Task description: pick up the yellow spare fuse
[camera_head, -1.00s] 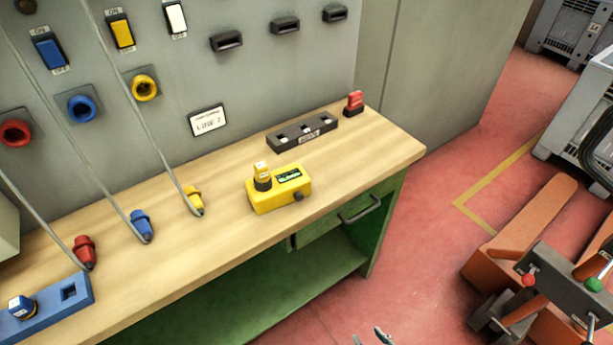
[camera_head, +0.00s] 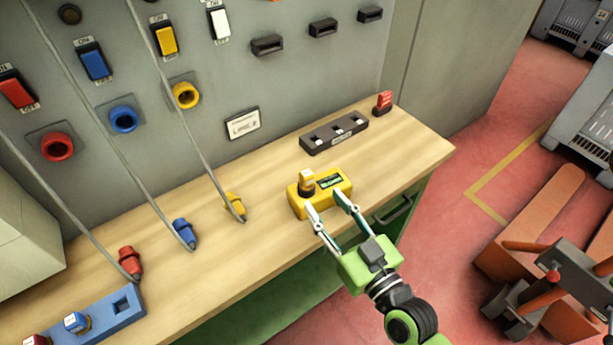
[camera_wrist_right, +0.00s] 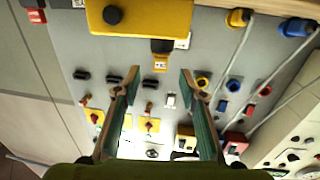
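The yellow spare fuse (camera_head: 307,181), with a dark collar and a pale label on its cap, stands upright at the left end of the yellow tester box (camera_head: 336,198) on the bench. It also shows in the right wrist view (camera_wrist_right: 161,63), against the box's edge. My right gripper (camera_head: 327,203) is open and empty, at the near side of the box. In the right wrist view its two fingers (camera_wrist_right: 159,73) are spread, with the fuse between and just beyond the tips. I cannot tell whether they touch the box. My left gripper is not in view.
A black slotted rack (camera_head: 333,136) and a red fuse (camera_head: 383,103) stand behind, to the right. Yellow (camera_head: 235,205), blue (camera_head: 185,233) and red (camera_head: 130,262) cabled plugs lie left. A blue block (camera_head: 108,322) holds fuses at front left. The panel wall (camera_head: 215,95) rises behind.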

